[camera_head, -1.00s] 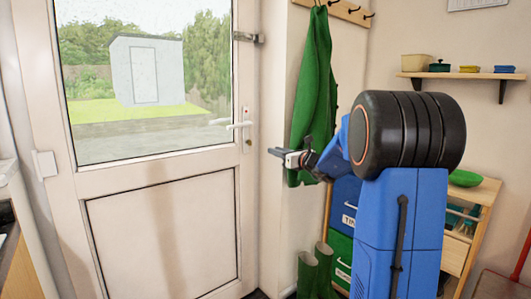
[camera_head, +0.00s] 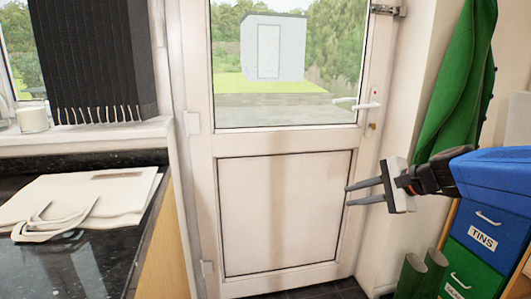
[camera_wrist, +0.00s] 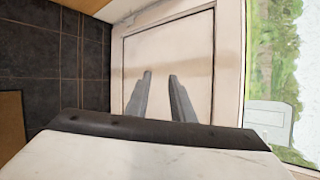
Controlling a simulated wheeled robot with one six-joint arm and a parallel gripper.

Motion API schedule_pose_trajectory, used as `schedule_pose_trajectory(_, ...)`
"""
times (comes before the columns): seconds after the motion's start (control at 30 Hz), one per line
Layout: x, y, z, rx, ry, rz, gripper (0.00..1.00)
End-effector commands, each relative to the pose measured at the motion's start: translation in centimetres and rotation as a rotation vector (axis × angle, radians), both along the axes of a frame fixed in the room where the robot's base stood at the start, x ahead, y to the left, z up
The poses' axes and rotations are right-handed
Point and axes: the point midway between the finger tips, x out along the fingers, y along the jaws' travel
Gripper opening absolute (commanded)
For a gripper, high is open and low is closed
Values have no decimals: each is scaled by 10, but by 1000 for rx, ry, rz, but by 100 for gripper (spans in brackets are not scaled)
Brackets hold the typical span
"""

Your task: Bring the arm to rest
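My gripper (camera_head: 366,193) shows at the right of the head view, stretched out leftward in front of the white door's lower panel (camera_head: 284,215). Its two grey fingers are apart with nothing between them. In the wrist view my gripper (camera_wrist: 158,80) also shows both fingers apart and empty, with the door panel behind them. I cannot tell how far the fingertips are from the door. Part of my blue arm enters from the right edge of the head view.
A dark counter (camera_head: 95,265) with a cream bag (camera_head: 85,200) is at the left. The door handle (camera_head: 366,106) is above my gripper. A green coat (camera_head: 455,85), green boots (camera_head: 420,273) and drawers marked TINS (camera_head: 487,232) are at the right.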

Motion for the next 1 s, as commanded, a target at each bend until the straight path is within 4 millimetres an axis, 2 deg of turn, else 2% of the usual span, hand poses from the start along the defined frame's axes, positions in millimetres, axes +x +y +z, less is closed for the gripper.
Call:
schedule_pose_trajectory(0.03,-24,9,-9,-87,-13,67,22)
schedule_pose_trajectory(0.2,-97,17,-45,-390,-48,297,22)
schedule_pose_trajectory(0.37,-158,6,-77,-672,-83,514,22)
schedule_pose_trajectory(0.5,-203,-13,-100,-909,-109,695,22)
schedule_pose_trajectory(0.6,-226,-28,-112,-1049,-121,801,22)
schedule_pose_trajectory(0.7,-240,-41,-120,-1150,-129,875,22)
schedule_pose_trajectory(0.83,-250,-50,-124,-1220,-132,928,22)
schedule_pose_trajectory(1.0,-251,-52,-125,-1236,-132,939,22)
